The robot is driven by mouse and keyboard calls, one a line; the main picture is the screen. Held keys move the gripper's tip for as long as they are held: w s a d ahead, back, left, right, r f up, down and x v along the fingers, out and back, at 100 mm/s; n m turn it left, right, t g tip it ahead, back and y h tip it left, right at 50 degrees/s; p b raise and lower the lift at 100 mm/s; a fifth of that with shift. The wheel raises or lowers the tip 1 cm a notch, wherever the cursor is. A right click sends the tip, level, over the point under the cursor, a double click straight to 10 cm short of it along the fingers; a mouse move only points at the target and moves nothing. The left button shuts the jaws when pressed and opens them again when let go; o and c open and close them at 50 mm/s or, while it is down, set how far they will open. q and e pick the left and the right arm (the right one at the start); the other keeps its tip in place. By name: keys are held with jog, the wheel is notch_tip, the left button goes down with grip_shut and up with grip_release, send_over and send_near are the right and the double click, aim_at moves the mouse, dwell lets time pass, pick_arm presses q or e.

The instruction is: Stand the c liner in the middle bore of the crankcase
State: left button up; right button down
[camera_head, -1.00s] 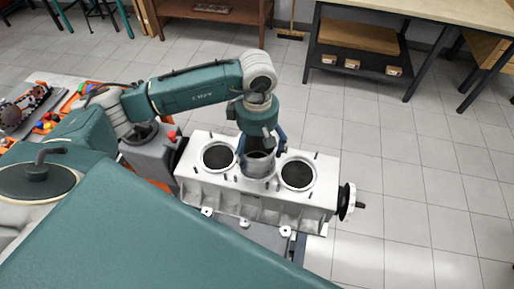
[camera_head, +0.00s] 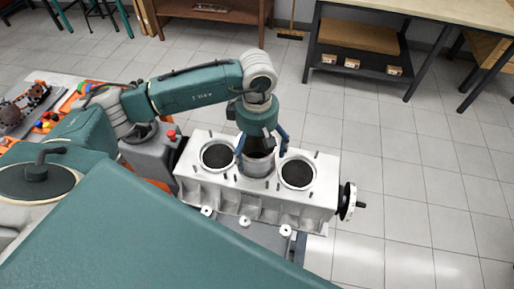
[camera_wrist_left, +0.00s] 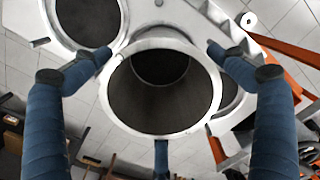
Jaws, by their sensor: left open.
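The crankcase (camera_head: 215,186) is a white block with bores in a row along its top. The left bore (camera_head: 217,157) and right bore (camera_head: 297,174) show as dark round openings. The c liner (camera_head: 258,164), a grey metal cylinder, stands upright at the middle bore, its upper part above the top face. How deep it sits is hidden. My left gripper (camera_head: 262,152) is open over the liner. In the left wrist view, its blue fingers (camera_wrist_left: 160,88) are spread around the liner's rim (camera_wrist_left: 116,98), with gaps beside it. My right gripper is not in view.
Short studs rise from the crankcase top around the bores. A white wheel with a dark shaft (camera_head: 348,201) sticks out at its right end. A tray with coloured parts (camera_head: 48,118) lies at the far left. The tiled floor to the right is clear.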

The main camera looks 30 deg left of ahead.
pick_arm(q)
jog(key=shift+r, duration=0.1)
jog(key=shift+r+p, duration=0.45)
jog(key=shift+r, duration=0.95)
jog(key=shift+o, duration=0.5)
notch_tip(320, 180, up, 12)
dwell(0.6)
